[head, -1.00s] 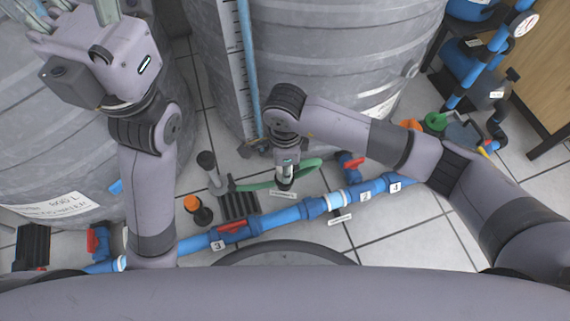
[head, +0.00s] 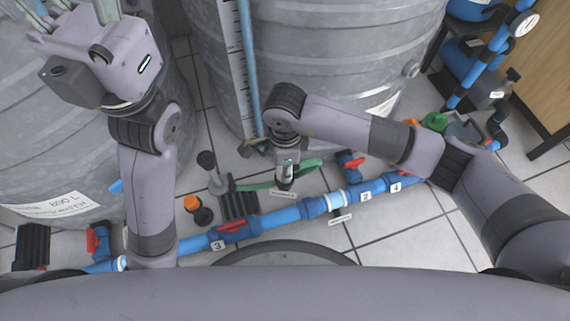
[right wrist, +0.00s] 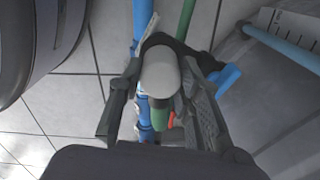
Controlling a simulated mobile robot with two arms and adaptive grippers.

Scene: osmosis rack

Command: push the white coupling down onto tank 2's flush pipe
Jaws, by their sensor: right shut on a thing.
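My right gripper (head: 286,180) points down over the floor in front of the middle grey tank (head: 320,60). In the right wrist view it (right wrist: 160,85) is shut on the white coupling (right wrist: 160,72), a pale cylinder between the two dark fingers. The coupling and fingers hide what lies directly under, so I cannot tell how the coupling sits on the flush pipe. A green hose (head: 308,167) passes beside the gripper. My left gripper (head: 108,12) is raised at the upper left, its fingers cut off by the picture edge.
A blue pipe (head: 280,217) with red-handled valves (head: 232,226) and number tags runs across the floor in front. An orange-capped fitting (head: 192,204) and a grey upright pipe (head: 212,175) stand left of my right gripper. Tiled floor (head: 420,225) is clear at the right.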

